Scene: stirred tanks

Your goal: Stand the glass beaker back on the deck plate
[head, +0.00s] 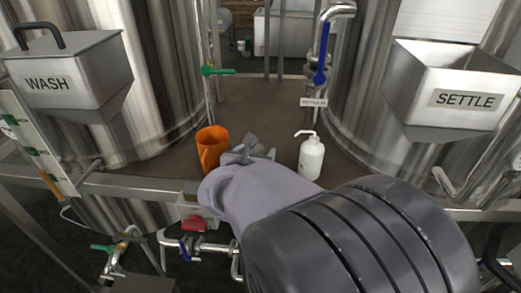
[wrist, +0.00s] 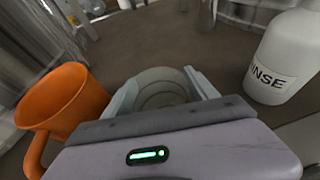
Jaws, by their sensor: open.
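My gripper (head: 259,149) is low over the brown deck plate (head: 262,108), between an orange jug and a white bottle. In the wrist view my gripper (wrist: 162,76) is open, with its pale fingers on either side of a round, grey, see-through shape (wrist: 160,88). This looks like the glass beaker, but I cannot tell whether it stands or lies, or whether the fingers touch it. In the head view my arm and gripper hide most of that spot, and I cannot make out the beaker clearly there.
The orange jug (head: 211,148) stands close to the left of my gripper, the white RINSE bottle (head: 311,157) to the right. Steel tanks with WASH (head: 70,75) and SETTLE (head: 455,90) hoppers flank the deck. Valves and pipes (head: 196,224) run below its front edge. The deck behind is clear.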

